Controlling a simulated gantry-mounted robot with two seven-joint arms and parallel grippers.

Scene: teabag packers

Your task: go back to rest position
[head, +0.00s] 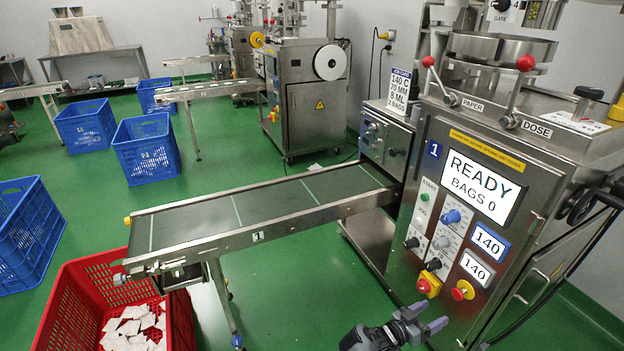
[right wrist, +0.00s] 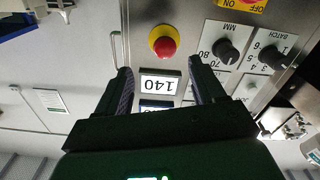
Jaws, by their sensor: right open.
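My right gripper (head: 432,318) is at the bottom of the head view, in front of the lower part of the packing machine (head: 410,250). Its two fingers are apart and nothing is between them. In the right wrist view the open gripper (right wrist: 160,85) points at the machine's panel, with a white "140" display (right wrist: 160,85) showing between the fingers and a red button on yellow (right wrist: 164,41) beyond. It appears apart from the panel. The machine's screen (head: 468,187) reads "READY BAGS 0". My left gripper is not in view.
An empty conveyor (head: 270,205) runs left from the machine. A red crate (head: 80,285) with white teabags (head: 133,328) stands under its end. Blue crates (head: 146,150) stand on the green floor at left. Levers with red knobs (head: 526,63) top the machine.

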